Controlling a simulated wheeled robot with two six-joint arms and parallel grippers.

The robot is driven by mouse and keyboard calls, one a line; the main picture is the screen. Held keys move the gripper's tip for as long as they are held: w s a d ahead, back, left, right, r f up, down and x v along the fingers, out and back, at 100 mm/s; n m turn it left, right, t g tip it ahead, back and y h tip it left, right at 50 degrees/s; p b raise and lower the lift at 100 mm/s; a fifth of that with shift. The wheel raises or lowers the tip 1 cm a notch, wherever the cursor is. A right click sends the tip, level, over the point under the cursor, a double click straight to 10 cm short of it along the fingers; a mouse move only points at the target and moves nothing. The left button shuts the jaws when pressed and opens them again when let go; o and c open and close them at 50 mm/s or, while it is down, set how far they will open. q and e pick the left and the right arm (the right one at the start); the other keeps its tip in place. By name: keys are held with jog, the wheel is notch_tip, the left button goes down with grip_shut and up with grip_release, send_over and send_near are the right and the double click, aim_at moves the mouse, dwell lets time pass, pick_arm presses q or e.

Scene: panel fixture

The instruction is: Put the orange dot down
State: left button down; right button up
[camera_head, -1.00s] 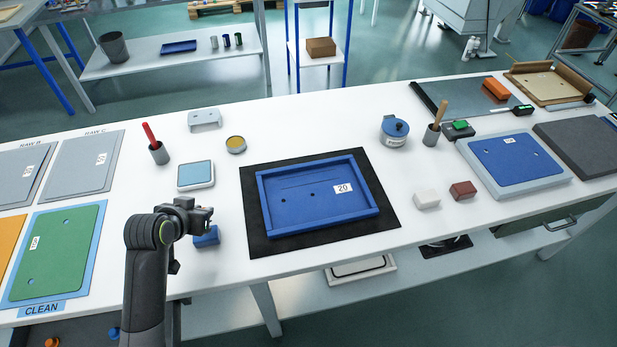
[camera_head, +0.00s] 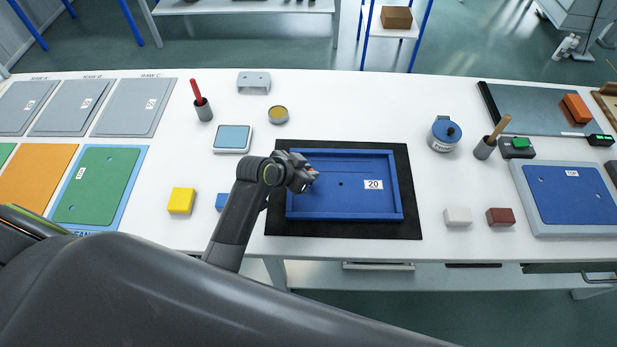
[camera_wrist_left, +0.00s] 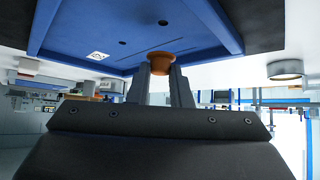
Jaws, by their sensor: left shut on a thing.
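My left gripper (camera_head: 309,181) is over the left part of the blue tray-like panel (camera_head: 350,207), which has a raised rim and a label "20". In the left wrist view the gripper (camera_wrist_left: 160,75) is shut on the orange dot (camera_wrist_left: 162,58), a small round piece with a flared top. Only a speck of orange shows at the fingertips in the head view. The blue panel (camera_wrist_left: 125,25) is close to the dot in the wrist view; I cannot tell whether they touch. Two small dark holes show in the panel there. My right gripper is not in view.
The panel lies on a black mat (camera_head: 412,228). A white block (camera_head: 457,216) and a brown block (camera_head: 500,217) are to the right. A scale (camera_head: 232,138) stands behind left.

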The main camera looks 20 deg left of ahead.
pick_arm(q)
jog(key=shift+f, duration=2)
jog(key=c, duration=1.3)
grip_release()
jog(key=v, duration=1.2)
jog(key=shift+d, duration=0.1)
